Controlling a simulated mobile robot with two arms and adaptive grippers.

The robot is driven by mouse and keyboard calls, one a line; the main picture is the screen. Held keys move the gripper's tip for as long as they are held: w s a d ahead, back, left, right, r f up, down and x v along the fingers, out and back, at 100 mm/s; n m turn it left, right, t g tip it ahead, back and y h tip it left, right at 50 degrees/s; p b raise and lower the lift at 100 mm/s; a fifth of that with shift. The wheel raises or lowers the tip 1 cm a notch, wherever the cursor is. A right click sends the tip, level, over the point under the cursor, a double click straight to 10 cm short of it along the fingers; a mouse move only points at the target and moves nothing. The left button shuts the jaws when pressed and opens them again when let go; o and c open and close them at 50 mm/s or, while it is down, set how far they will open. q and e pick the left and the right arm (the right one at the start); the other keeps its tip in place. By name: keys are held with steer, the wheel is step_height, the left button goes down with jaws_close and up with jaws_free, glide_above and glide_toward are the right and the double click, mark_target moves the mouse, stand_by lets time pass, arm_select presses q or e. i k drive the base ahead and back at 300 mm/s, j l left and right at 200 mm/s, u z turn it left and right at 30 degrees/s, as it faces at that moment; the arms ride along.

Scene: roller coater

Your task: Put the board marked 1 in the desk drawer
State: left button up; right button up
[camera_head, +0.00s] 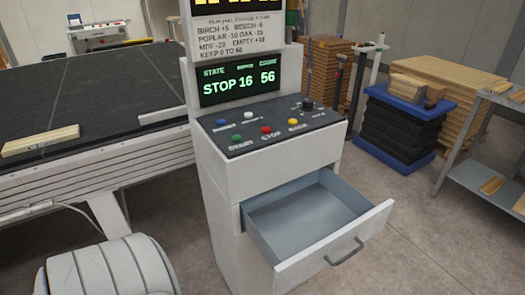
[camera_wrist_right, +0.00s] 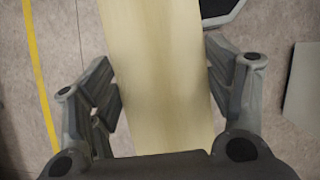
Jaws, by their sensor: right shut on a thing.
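The desk drawer (camera_head: 315,215) is pulled open at the front of the control desk (camera_head: 272,150). Its grey inside looks empty. In the right wrist view, my right gripper (camera_wrist_right: 165,85) is shut on a pale wooden board (camera_wrist_right: 158,45). The board lies between the two fingers and runs out past the top of the picture. I see no number on the part that shows. In the head view neither gripper shows, so I cannot tell how far the held board is from the drawer.
A dark-topped conveyor table (camera_head: 90,88) stands left of the desk, with a light board (camera_head: 40,140) near its front edge. A blue pallet stack (camera_head: 402,120), wood stacks (camera_head: 455,85) and a grey shelf (camera_head: 480,165) stand at the right. The floor right of the drawer is clear.

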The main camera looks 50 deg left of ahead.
mark_target(304, 222)
steer(key=i+l+u, duration=0.1)
steer(key=u, duration=0.3)
steer(key=l+u, duration=0.2)
steer(key=u, duration=0.2)
steer(key=l+u, duration=0.15)
steer(key=u, duration=0.25)
steer(key=l+u, duration=0.2)
steer(key=u, duration=0.2)
steer(key=i+l, duration=0.05)
